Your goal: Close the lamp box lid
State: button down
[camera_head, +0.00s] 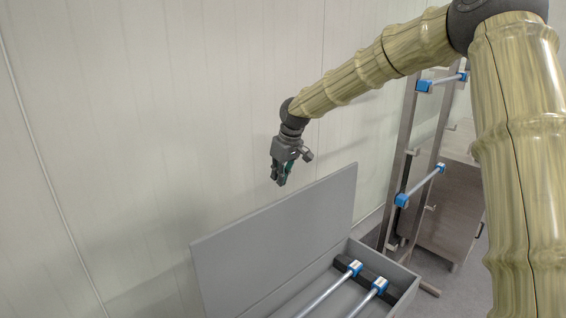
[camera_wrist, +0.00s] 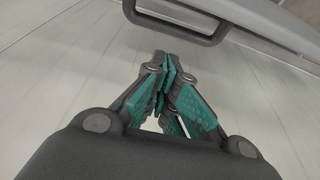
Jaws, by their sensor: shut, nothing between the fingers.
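The grey lamp box (camera_head: 400,277) stands low in the head view, cut off by the bottom edge. Its grey lid (camera_head: 275,240) stands raised at the back, leaning towards the pale wall. Two lamp tubes with blue end caps (camera_head: 355,267) lie inside the box on a black holder. My gripper (camera_head: 281,180) is above and behind the lid's top edge, near the wall, pointing down and apart from the lid. In the wrist view my gripper's green-padded fingers (camera_wrist: 165,78) are together with nothing between them.
A pale panelled wall (camera_head: 150,120) rises behind the box. A metal rack (camera_head: 405,170) holding tubes with blue ends stands to the right. A dark grey handle-like bar (camera_wrist: 180,30) crosses the top of the wrist view. Grey floor shows at the lower right.

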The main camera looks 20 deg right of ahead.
jog(key=shift+s+d+f+p, duration=0.15)
jog(key=shift+s+f+p, duration=0.4)
jog(key=shift+s+p, duration=0.15)
jog(key=shift+s+d+f+p, duration=0.15)
jog(key=shift+s+d+p, duration=0.15)
jog(key=shift+s, duration=0.3)
jog(key=shift+s+d+f+p, duration=0.15)
jog(key=shift+s+p, duration=0.15)
jog(key=shift+s, duration=0.3)
jog(key=shift+w+f, duration=0.1)
